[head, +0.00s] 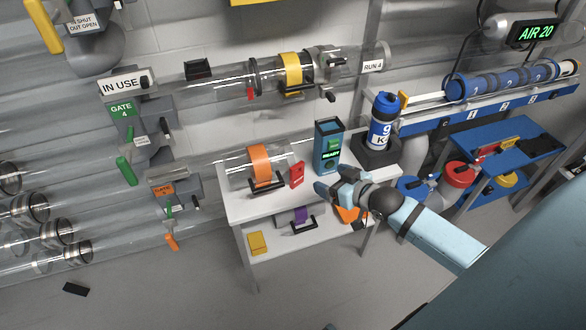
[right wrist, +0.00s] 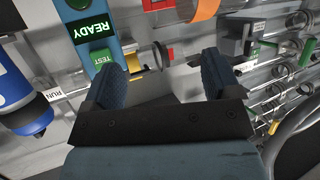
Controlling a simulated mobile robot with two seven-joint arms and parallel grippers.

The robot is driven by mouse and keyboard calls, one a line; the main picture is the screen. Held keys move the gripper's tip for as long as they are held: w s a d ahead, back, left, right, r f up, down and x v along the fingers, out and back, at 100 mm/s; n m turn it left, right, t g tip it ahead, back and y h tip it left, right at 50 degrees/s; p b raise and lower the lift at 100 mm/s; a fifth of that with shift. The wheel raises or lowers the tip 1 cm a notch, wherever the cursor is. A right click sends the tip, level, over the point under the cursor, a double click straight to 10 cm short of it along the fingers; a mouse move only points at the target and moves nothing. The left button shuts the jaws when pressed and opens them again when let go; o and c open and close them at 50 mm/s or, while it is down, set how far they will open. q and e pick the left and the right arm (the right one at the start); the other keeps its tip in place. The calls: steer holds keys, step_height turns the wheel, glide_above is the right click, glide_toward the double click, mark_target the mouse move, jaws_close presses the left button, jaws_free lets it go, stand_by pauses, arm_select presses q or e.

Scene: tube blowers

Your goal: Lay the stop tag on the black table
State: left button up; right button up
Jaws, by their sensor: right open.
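A small red upright piece (head: 297,174), which looks like the stop tag, stands on the white table (head: 222,184) beside an orange-banded clear tube (head: 261,163). Its lettering is too small to read. A red bit (right wrist: 170,53) shows beyond the fingers in the right wrist view. My right gripper (head: 325,184) is open and empty, just right of the red piece and apart from it. Its two fingers (right wrist: 162,76) show spread in the right wrist view. I cannot pick out a black table for certain. My left gripper is out of view.
A teal box marked READY (head: 328,148) and a blue canister (head: 381,122) on a black stand stand behind my right gripper. A lower shelf holds a purple-banded piece (head: 301,216) and a yellow block (head: 257,243). A blue table (head: 500,166) is at right. Clear tubes fill the left.

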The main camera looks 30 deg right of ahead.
steer(key=b, duration=0.2)
glide_toward(297, 165)
steer(key=d+x, duration=0.1)
steer(key=x, duration=0.5)
steer(key=a+b+x, duration=0.1)
steer(key=x, duration=0.2)
steer(key=shift+f, duration=0.2)
steer(key=c, duration=1.1)
steer(key=shift+r, duration=0.2)
